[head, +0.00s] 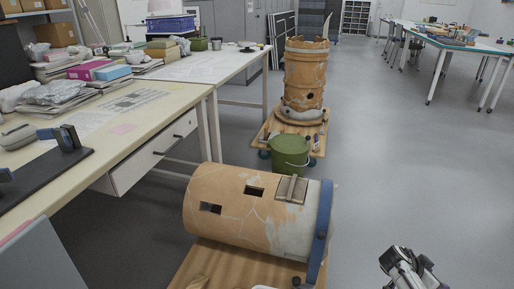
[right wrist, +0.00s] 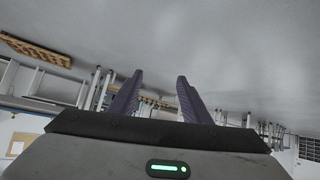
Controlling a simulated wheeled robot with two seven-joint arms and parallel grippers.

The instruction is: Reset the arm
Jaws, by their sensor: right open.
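My right gripper (right wrist: 158,95) is open and empty in the right wrist view, its two dark fingers apart against the grey floor. In the head view part of my right arm (head: 410,270) shows at the bottom right, clear of everything. My left gripper is not in view. A large orange clay vessel (head: 225,222) lies on its side on a wooden board (head: 210,262), with dark rectangular gaps in its wall, pale crack lines and a blue band (head: 321,230) around its right end.
A second tall clay vessel (head: 305,75) stands upright on a wheeled board behind a green bucket (head: 290,155). A cluttered cream table (head: 150,120) runs along the left. The floor (head: 420,170) at the right is free.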

